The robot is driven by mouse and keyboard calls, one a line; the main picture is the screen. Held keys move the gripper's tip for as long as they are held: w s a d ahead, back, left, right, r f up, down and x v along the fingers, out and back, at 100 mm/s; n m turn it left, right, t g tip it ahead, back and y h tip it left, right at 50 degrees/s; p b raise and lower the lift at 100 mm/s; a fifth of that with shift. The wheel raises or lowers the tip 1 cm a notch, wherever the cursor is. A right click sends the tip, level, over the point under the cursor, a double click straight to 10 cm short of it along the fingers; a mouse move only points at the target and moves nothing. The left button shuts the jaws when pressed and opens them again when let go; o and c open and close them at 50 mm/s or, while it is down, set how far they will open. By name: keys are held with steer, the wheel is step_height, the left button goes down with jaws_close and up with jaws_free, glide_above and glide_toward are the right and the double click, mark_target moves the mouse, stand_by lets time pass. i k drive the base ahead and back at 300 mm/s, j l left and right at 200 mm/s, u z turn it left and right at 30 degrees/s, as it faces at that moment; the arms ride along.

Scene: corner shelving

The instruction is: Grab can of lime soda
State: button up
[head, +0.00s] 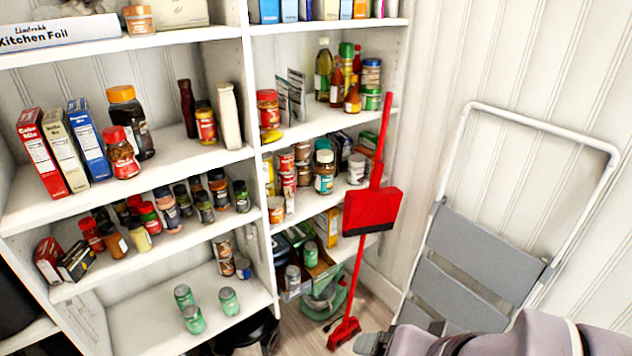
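Three green cans stand upright on the lower left shelf: one at the back left (184,296), one at the front left (193,319) and one on the right (229,301). They look like the lime soda; their labels are too small to read. Another green can (310,253) stands in a box on the low right shelf. My arm shows at the bottom right, with what looks like my gripper (372,343) at its left end. It is well to the right of the cans, apart from them. Its fingers are not clear enough to tell open from shut.
The lower left shelf (147,342) has bare room around the cans. Spice jars (140,237) crowd the shelf above. A red broom and dustpan (372,210) stand before the right shelves. A folded step ladder (455,295) leans on the right wall.

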mark_target(310, 248)
steer(key=i+l+u, duration=0.15)
steer(key=i, duration=1.65)
